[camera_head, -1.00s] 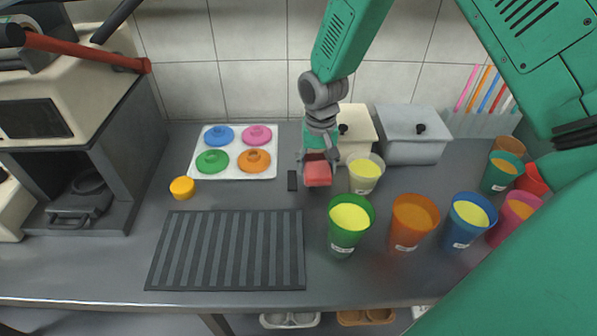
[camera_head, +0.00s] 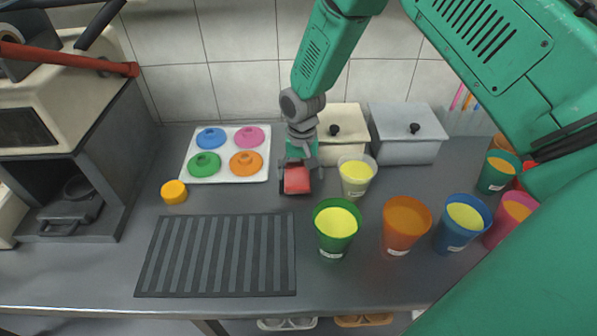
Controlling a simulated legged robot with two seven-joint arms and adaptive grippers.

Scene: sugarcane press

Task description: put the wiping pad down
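The wiping pad (camera_head: 297,180) is a small red block, seen between the fingers of my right gripper (camera_head: 297,165), which points down and is shut on it. The pad is low over the counter, right of the lid tray and left of the pale yellow cup; I cannot tell whether it touches the counter. A small dark item (camera_head: 282,187) is now mostly hidden behind or under the pad. My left gripper is not in view.
The white tray (camera_head: 187,170) holds several coloured lids. A ribbed dark mat (camera_head: 218,255) is in front. Cups, including green (camera_head: 335,228), orange (camera_head: 405,226) and blue (camera_head: 462,223), stand right. Lidded containers (camera_head: 405,140) are behind.

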